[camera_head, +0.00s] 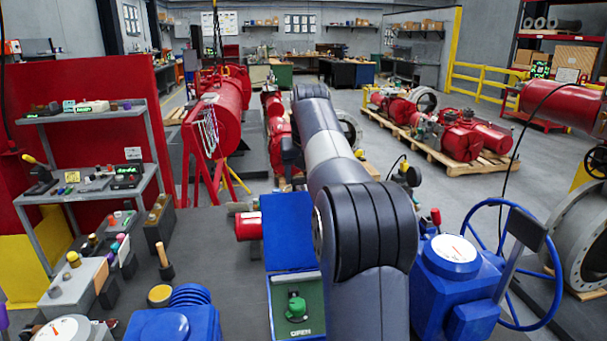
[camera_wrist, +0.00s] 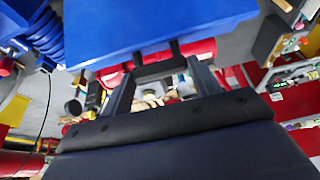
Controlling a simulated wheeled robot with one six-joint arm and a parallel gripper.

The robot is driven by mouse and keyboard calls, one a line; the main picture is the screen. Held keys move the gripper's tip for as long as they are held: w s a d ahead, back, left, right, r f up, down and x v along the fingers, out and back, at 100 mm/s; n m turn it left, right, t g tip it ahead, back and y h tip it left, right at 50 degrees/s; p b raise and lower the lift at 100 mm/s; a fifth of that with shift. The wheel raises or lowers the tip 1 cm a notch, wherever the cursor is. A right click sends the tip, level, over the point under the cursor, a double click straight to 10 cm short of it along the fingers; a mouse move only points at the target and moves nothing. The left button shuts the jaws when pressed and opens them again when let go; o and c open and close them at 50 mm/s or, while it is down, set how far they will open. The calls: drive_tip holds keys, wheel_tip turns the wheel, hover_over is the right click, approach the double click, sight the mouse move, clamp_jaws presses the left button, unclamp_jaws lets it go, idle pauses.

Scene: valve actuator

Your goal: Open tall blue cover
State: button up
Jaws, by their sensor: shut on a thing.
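The tall blue cover (camera_head: 290,232) stands raised behind a green panel (camera_head: 311,295) with a green knob (camera_head: 296,309) and lettering on its front. The panel lies exposed below it. In the wrist view the cover (camera_wrist: 150,28) fills the top, with a black handle (camera_wrist: 152,70) standing out from its edge. My gripper (camera_wrist: 162,72) has one finger at each end of that handle and is shut on it. In the head view my own arm hides the gripper, the handle and the panel's right side.
A blue actuator with a handwheel (camera_head: 455,270) stands right of my arm. Another blue housing (camera_head: 173,323) is at front left, near a wooden-handled tool (camera_head: 165,258). A grey shelf (camera_head: 88,188) with small parts stands at the left. The dark bench top (camera_head: 215,270) is clear between them.

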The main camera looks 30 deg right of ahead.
drive_tip(key=c, duration=0.3)
drive_tip(key=shift+s+a+t+b, duration=0.15)
drive_tip(key=shift+s+t+b, duration=0.35)
drive_tip(key=shift+b, duration=0.7)
drive_tip(key=shift+c, duration=0.2)
drive_tip(key=s+b, duration=0.1)
drive_tip(key=s+r+t+b, duration=0.1)
drive_tip(key=s+b, duration=0.1)
drive_tip(key=s+a+t+b, duration=0.1)
drive_tip(key=b, duration=0.1)
drive_tip(key=shift+s+a+r+h, duration=0.1)
drive_tip(key=shift+s+r+h, duration=0.1)
drive_tip(key=shift+r+h, duration=0.2)
drive_tip(key=o, duration=1.4)
